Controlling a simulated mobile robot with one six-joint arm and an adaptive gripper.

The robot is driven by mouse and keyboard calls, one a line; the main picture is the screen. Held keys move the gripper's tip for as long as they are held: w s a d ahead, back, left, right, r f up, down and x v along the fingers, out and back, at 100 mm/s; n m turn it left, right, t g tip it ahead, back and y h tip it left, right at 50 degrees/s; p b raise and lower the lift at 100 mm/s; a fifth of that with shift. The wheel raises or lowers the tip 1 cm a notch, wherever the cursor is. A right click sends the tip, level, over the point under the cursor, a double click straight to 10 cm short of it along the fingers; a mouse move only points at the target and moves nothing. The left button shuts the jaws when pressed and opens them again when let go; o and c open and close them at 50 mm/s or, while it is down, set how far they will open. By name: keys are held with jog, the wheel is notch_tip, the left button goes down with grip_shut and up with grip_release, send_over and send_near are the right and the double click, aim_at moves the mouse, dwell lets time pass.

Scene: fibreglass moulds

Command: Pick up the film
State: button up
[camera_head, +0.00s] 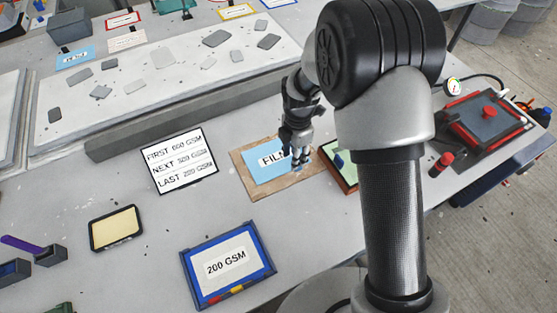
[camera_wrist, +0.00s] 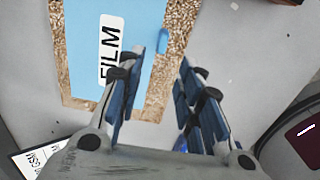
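The film (camera_head: 266,175) is a light blue sheet with a white FILM label, lying on a brown speckled board (camera_head: 280,188) in the middle of the table. My gripper (camera_head: 299,160) is over the right part of the board and hides the end of the label. In the wrist view the film (camera_wrist: 85,65) is on the left, partly behind the left finger. A small blue tab (camera_wrist: 163,40) shows at its right side, ahead of the gap between the fingers. My gripper (camera_wrist: 162,60) is open and nothing is between its fingers. I cannot tell its exact height above the board.
A green-topped board with a blue piece (camera_head: 340,160) lies just right of the film. A sign (camera_head: 180,161) stands left. A blue-framed 200 GSM tray (camera_head: 228,264) and a cream pad (camera_head: 115,227) are in front. A red-framed tray (camera_head: 485,117) is right.

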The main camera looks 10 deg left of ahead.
jog(key=f, duration=0.2)
jog(key=f+b, duration=0.1)
jog(key=f, duration=0.1)
jog(key=f+b, duration=0.1)
jog(key=f, duration=0.1)
jog(key=shift+w+d+f, duration=0.25)
jog(key=shift+w+d, duration=0.05)
jog(key=shift+d, duration=0.05)
jog(key=shift+r, duration=0.1)
jog(key=shift+c, duration=0.5)
grip_shut()
